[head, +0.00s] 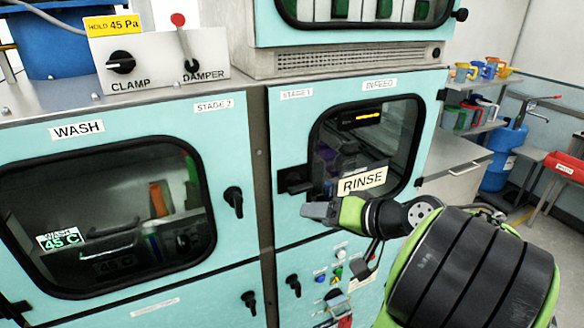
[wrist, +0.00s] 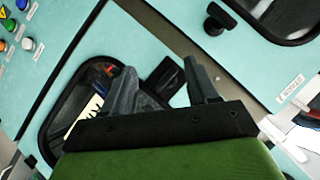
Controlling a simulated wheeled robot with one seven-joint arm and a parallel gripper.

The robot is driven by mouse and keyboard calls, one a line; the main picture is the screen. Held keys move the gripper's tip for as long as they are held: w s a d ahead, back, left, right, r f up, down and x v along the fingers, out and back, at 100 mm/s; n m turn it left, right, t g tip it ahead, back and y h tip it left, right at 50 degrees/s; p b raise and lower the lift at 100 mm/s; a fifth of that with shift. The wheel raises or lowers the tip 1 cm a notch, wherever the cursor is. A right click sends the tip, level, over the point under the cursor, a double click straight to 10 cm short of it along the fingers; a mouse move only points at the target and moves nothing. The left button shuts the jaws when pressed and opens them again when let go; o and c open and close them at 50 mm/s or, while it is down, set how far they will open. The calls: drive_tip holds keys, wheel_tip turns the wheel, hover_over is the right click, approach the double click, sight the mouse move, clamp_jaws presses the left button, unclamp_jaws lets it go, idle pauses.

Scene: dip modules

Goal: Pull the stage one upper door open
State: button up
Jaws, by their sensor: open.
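The stage one upper door (head: 290,128) is a pale turquoise panel with a dark window, marked STAGE 1, INFEED and RINSE. It looks shut in its frame. Its black handle (head: 293,181) sits at the door's left edge beside the window. My gripper (head: 312,211) is in front of the door, just below and right of the handle in the head view. In the wrist view my gripper (wrist: 165,72) is open, and the black handle (wrist: 166,85) shows between the two grey fingers, beyond them. I cannot tell whether either finger touches it.
To the left is the WASH door (head: 222,150) of stage 2 with a black knob (head: 233,201). Below the door are coloured buttons (head: 337,270) and another black knob (head: 293,285). A shelf with coloured jugs (head: 475,70) and a blue tank (head: 500,155) stand at the right.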

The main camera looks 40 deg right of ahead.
drive_tip(key=s+d+r+m+t+h, duration=0.1)
drive_tip(key=s+d+r+t, duration=0.1)
drive_tip(key=s+d+r, duration=0.25)
drive_tip(key=b, duration=0.2)
approach(300, 182)
drive_tip(key=x, duration=0.9)
drive_tip(key=shift+w+f, duration=0.15)
drive_tip(key=shift+c, duration=0.3)
